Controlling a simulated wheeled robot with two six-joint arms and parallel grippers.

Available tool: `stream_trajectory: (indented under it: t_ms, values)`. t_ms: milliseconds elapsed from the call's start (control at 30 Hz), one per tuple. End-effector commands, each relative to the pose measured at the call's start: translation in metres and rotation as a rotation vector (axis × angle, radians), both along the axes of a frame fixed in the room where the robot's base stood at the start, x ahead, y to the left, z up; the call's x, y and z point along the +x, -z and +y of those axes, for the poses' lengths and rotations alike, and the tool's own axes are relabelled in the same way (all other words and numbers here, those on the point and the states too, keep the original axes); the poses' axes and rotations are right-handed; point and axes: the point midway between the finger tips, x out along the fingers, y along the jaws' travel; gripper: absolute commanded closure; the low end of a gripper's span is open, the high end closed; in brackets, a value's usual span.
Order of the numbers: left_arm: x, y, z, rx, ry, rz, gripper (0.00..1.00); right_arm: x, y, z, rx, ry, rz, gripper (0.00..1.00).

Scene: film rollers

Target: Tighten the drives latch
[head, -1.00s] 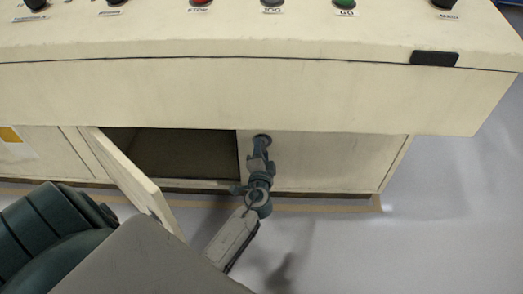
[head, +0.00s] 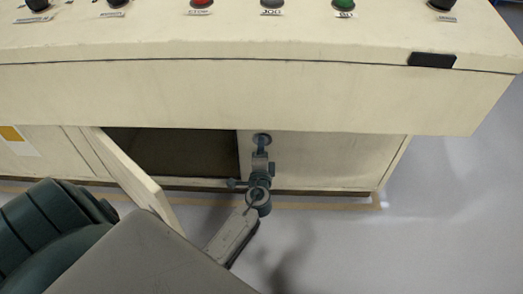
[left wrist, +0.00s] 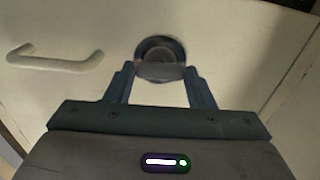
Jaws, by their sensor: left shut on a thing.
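The drives latch is a round dark knob on the cream cabinet front. It shows in the left wrist view (left wrist: 160,60) between my fingertips, and in the head view (head: 262,139) just under the overhanging panel. My left gripper (head: 261,153) reaches up to it from below. In the left wrist view its two fingers (left wrist: 160,75) are shut on the knob from both sides. The fingertips cover part of the knob's edge. My right gripper is in neither view.
A cabinet door (head: 130,175) stands open left of the latch, with a dark compartment (head: 180,153) behind it. A white handle (left wrist: 55,60) is left of the knob in the wrist view. The control panel (head: 230,95) overhangs above. Floor at right (head: 440,220) is clear.

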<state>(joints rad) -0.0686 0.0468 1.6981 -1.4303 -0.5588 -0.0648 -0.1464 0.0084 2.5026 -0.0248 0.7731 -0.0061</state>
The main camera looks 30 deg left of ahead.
Motion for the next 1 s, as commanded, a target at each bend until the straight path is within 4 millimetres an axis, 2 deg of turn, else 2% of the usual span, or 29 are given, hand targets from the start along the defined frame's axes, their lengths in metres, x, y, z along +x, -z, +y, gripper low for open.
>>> stream_trajectory:
  t_ms: [100,133,200,233,500,633,1000]
  values:
    - [0.0,0.0,-0.001,-0.001,0.002,0.0,0.74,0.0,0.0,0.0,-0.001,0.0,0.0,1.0]
    - [0.0,0.0,-0.001,-0.002,0.002,0.0,0.45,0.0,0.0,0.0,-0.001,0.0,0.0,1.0]
    - [0.0,0.0,-0.001,-0.002,0.002,0.0,0.31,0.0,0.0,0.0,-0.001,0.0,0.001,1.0]
    - [0.0,0.0,0.0,-0.002,0.001,0.0,0.29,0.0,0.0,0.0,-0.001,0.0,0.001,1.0]
    - [-0.001,0.0,-0.001,-0.002,0.001,0.0,0.29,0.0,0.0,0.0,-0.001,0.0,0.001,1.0]
    - [-0.009,0.0,-0.006,-0.002,0.001,0.0,0.29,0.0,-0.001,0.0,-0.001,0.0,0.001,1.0]
    - [-0.07,0.002,-0.043,-0.005,0.0,0.002,0.29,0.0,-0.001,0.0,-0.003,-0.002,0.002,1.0]
